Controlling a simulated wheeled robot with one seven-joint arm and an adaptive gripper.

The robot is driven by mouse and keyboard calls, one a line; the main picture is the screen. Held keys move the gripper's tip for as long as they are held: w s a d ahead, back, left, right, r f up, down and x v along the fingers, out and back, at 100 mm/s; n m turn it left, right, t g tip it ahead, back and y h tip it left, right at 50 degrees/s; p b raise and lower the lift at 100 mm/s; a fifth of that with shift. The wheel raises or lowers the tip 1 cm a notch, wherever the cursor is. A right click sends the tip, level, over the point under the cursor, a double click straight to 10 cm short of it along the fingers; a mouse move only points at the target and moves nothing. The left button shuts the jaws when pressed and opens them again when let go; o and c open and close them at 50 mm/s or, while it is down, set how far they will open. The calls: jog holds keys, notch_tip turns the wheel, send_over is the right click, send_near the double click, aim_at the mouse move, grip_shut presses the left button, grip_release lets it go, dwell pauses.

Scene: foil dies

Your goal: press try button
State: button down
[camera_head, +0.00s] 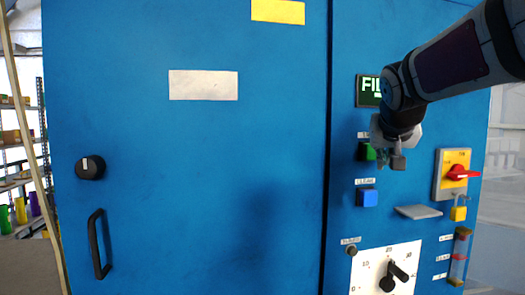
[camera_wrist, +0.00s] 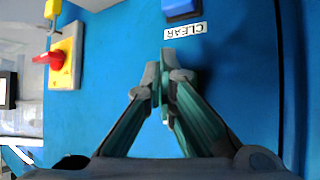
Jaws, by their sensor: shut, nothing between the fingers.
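A green button (camera_head: 366,151) is on the blue cabinet's right-hand panel in the head view, under a small label partly hidden and too small to read. My gripper (camera_head: 391,163) is shut and empty, just right of the green button, overlapping its right edge in the picture. I cannot tell whether they touch. In the wrist view the closed fingertips (camera_wrist: 163,78) point at the blue panel, and the green button is not seen apart from the fingers. A blue button (camera_head: 367,197) labelled CLEAR sits below the green one; it also shows in the wrist view (camera_wrist: 182,9).
A display (camera_head: 368,91) starting "FIL" is above, partly covered by my arm. A red switch (camera_head: 459,172) on a yellow plate, a yellow padlock (camera_head: 458,213) and a grey ledge (camera_head: 418,212) are to the right. A dial (camera_head: 387,283) is below. The cabinet door (camera_head: 200,180) is left.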

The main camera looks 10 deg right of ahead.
jog(key=shift+w, duration=0.45)
jog(key=shift+w+b, duration=0.5)
dwell(0.7)
jog(key=shift+s, duration=0.95)
jog(key=s+p, duration=0.1)
jog(key=s, duration=0.4)
jog(key=shift+d+p, duration=0.1)
jog(key=shift+p, duration=0.3)
dwell(0.5)
